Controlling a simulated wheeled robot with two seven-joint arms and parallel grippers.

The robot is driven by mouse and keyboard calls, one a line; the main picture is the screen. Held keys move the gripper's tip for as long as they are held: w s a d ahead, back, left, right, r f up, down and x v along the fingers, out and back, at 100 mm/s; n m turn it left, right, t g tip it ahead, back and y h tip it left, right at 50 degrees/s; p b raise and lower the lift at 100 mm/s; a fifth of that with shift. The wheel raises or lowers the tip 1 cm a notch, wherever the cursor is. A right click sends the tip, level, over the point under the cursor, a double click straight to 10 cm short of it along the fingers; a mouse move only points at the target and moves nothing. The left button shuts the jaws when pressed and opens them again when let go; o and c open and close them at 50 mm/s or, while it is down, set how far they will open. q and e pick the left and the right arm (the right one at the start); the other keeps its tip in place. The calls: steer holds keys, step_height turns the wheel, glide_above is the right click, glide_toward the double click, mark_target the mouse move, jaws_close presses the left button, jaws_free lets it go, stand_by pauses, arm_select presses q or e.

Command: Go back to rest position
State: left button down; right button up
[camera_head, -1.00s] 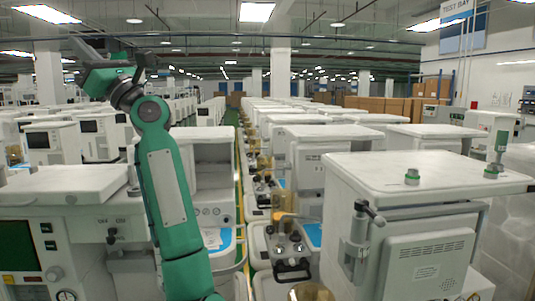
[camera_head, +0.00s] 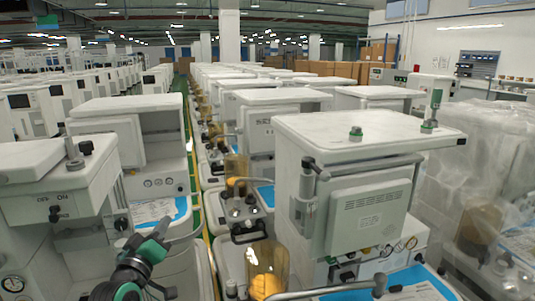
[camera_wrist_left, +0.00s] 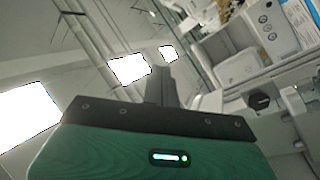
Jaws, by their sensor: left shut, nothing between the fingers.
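My left gripper (camera_head: 160,232) is low in the head view, left of centre, in front of the cart with a blue work surface. It is dark with green parts and points up and to the right. In the left wrist view its fingers (camera_wrist_left: 160,84) are together with nothing between them, above the green gripper body (camera_wrist_left: 165,150). Behind them are ceiling lights and tilted white equipment. My right gripper is not in view.
A white cart (camera_head: 372,128) stands at right with green-topped fittings on it. Another cart (camera_head: 45,160) is close at left. A plastic-wrapped unit (camera_head: 475,175) is at far right. A narrow aisle with a green and yellow floor strip (camera_head: 195,185) runs between the cart rows.

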arm_select(q)
steer(key=s+d+f+m+g+y, duration=0.1)
steer(key=s+d+f+m+g, duration=0.1)
steer(key=s+f+g, duration=0.55)
steer(key=s+d+f+m+g, duration=0.1)
steer(key=s+f+m+g, duration=0.15)
steer(key=s+f, duration=0.95)
steer(key=s+f+m+g+y, duration=0.1)
steer(key=s+f+m+g, duration=0.15)
steer(key=s+f, duration=0.5)
steer(key=s+f+m+g+y, duration=0.1)
steer(key=s+f+g, duration=0.35)
steer(key=s, duration=0.65)
steer(key=s+f+x, duration=0.1)
steer(key=s+x, duration=0.3)
steer(key=x, duration=1.1)
steer(key=s+a+f+x, duration=0.1)
steer(key=s+x, duration=0.2)
steer(key=x, duration=1.2)
steer(key=s+a+f+g, duration=0.1)
steer(key=s+a+f, duration=0.1)
steer(key=s+f, duration=0.7)
steer(key=s+a+f, duration=0.1)
steer(key=s+f, duration=0.9)
steer(key=f, duration=0.1)
steer(key=shift+s+a+f+g, duration=0.2)
steer(key=shift+a+g, duration=0.15)
steer(key=shift+g, duration=0.05)
